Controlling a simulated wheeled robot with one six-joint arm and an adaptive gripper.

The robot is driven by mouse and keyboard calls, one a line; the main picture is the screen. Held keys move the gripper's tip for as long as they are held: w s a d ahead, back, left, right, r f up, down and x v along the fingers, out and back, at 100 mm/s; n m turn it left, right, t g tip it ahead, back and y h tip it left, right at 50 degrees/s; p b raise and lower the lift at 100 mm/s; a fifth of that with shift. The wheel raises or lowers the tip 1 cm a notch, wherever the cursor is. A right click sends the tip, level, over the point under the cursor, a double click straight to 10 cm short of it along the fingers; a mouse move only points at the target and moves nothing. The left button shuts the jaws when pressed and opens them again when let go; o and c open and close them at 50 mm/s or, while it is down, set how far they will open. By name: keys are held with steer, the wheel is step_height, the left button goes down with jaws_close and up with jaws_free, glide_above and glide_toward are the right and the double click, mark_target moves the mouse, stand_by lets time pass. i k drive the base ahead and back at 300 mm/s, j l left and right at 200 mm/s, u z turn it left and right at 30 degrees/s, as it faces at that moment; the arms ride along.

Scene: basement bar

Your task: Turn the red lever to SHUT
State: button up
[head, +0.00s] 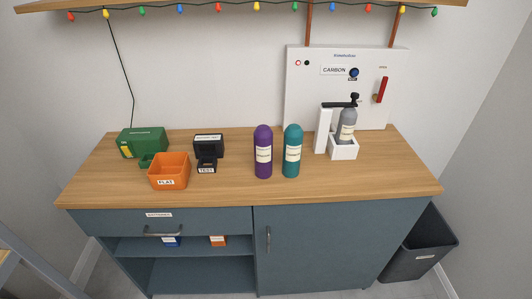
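The red lever (382,90) is on the right part of the white panel (299,92) against the back wall. It stands close to upright, its top leaning slightly right. A small label sits just above it, apparently reading OPEN; I see no legible SHUT label. My gripper is not in view, and nothing touches the lever.
A grey bottle (347,126) stands in a white holder (345,151) below the lever. Purple (263,152) and teal (292,151) bottles stand left of it. An orange bin (169,171) is farther left. The counter's (395,172) right end is clear. A dark bin (420,252) stands on the floor.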

mark_target(382, 90)
steer(key=i+l, duration=0.2)
steer(key=l, duration=0.15)
steer(key=i+l, duration=0.2)
steer(key=l, duration=0.15)
steer(key=i+l, duration=0.45)
steer(key=l, duration=0.25)
steer(key=k+j, duration=0.2)
steer(key=i, duration=0.25)
